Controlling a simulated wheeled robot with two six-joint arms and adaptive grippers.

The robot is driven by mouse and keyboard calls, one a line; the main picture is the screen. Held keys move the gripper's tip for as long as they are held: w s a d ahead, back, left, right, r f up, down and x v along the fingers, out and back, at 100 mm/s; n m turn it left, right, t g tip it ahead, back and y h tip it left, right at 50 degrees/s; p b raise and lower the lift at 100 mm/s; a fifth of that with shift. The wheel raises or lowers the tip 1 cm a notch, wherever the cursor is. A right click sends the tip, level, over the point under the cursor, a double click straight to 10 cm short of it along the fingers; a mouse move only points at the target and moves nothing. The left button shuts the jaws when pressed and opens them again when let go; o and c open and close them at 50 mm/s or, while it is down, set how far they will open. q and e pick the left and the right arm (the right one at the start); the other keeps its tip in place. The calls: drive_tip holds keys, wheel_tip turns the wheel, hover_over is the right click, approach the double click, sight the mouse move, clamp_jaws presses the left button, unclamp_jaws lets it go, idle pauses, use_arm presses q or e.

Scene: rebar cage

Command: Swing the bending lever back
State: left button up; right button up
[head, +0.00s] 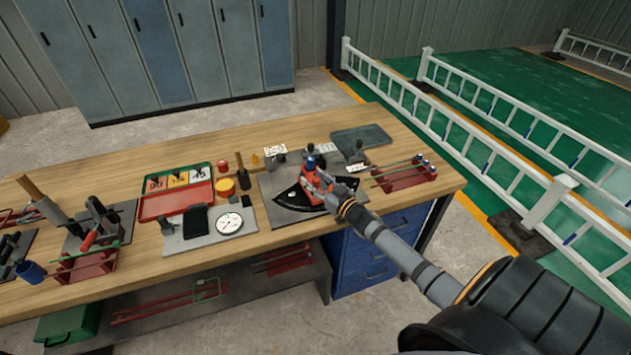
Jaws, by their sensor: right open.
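The bender (300,197) stands on a dark grey base plate (270,184) at the right half of the workbench. It has a black fan-shaped plate with light marks along its edge. A red part with a blue top (311,163) stands on it and looks like the bending lever; its full length is partly hidden by my gripper. My right gripper (330,184) reaches in from the lower right and is open, right beside the red part. I cannot tell whether it touches it. My left gripper is not in view.
A grey tray (361,138) lies behind. The bench's front edge runs below my wrist.

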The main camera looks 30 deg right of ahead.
drive_tip(key=shift+w, duration=0.1)
drive_tip(key=shift+c, duration=0.4)
clamp_jaws()
